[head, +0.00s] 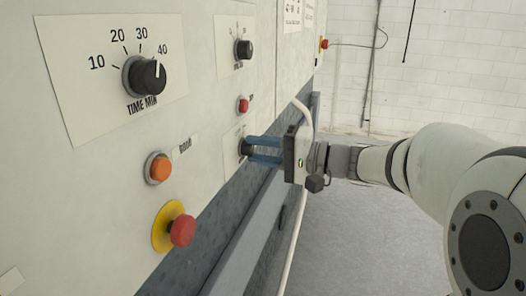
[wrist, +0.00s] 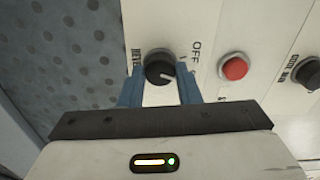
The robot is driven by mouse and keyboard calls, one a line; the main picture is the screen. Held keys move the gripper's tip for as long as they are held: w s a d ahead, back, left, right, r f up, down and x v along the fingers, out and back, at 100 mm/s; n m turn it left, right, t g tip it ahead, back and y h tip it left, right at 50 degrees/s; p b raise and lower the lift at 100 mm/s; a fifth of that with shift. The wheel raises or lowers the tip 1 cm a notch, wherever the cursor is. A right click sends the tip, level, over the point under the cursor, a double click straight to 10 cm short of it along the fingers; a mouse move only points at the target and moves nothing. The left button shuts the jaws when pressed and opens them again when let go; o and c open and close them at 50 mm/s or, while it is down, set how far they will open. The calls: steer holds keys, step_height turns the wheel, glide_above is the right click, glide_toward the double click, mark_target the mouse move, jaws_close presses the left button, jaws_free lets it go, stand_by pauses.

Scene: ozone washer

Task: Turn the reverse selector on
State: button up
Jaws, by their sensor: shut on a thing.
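The reverse selector is a small black round knob (wrist: 159,66) on a cream panel, with a partly hidden label beside it and the word OFF to its right in the wrist view. Its white pointer mark points right and slightly down there, not straight at OFF. My gripper (wrist: 160,78) has a blue finger on each side of the knob and is shut on it. In the head view, my gripper (head: 252,149) reaches the panel from the right, and the knob (head: 242,147) is partly hidden by the fingers.
A red button (wrist: 234,67) sits right of the selector in the wrist view, with another black knob (wrist: 308,73) beyond it. The head view shows a time dial (head: 147,76), an orange button (head: 159,168) and a red emergency stop (head: 181,230). Open floor (head: 345,235) lies right.

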steer(key=shift+r, duration=0.1)
steer(key=o, duration=1)
steer(key=shift+a, duration=0.1)
steer(key=b+v, duration=0.1)
steer(key=v, duration=0.6)
steer(key=shift+s+d, duration=0.1)
steer(key=shift+d, duration=0.3)
